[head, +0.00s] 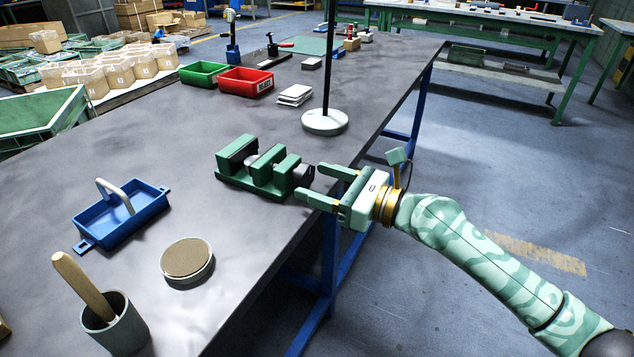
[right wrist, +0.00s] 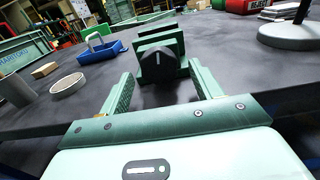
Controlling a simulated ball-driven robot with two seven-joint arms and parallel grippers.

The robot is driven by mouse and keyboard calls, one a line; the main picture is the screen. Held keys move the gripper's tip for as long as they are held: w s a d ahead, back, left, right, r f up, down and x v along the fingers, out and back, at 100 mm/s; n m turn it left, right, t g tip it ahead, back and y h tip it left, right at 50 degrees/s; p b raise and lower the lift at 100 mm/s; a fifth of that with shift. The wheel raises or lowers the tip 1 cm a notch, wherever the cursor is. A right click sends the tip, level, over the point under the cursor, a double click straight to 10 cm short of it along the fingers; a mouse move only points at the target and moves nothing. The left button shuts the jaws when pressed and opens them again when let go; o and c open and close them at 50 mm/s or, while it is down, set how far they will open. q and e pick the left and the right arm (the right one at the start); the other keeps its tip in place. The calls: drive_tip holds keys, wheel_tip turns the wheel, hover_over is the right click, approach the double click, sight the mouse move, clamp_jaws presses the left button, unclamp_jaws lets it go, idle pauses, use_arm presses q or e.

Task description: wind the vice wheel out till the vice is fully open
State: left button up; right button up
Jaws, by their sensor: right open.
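The green vice (head: 262,165) stands on the dark bench near its right edge. A gap shows between its back jaw (head: 237,152) and the block in front of it; how wide it could go I cannot tell. The dark vice wheel (head: 303,174) is on the vice's right end, facing my right gripper. In the right wrist view the wheel (right wrist: 158,63) is a black knob with a pale upright mark. My right gripper (head: 311,181) is open, its fingers pointing at the wheel, one towards each side. In the right wrist view the wheel appears just beyond the fingertips, not gripped. My left gripper is out of view.
A round lamp-like base with a pole (head: 325,122) stands behind the vice. A blue tray (head: 120,218), a round disc (head: 187,262) and a grey pot with a wooden handle (head: 115,325) are to the left. Red (head: 246,82) and green (head: 203,74) bins stand farther back.

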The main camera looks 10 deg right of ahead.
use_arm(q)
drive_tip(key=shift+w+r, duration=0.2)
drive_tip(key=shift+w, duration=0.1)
use_arm(e)
drive_tip(key=shift+w+a, duration=0.25)
drive_tip(key=shift+a, duration=0.2)
drive_tip(key=c, duration=1)
drive_tip(key=shift+o, duration=0.2)
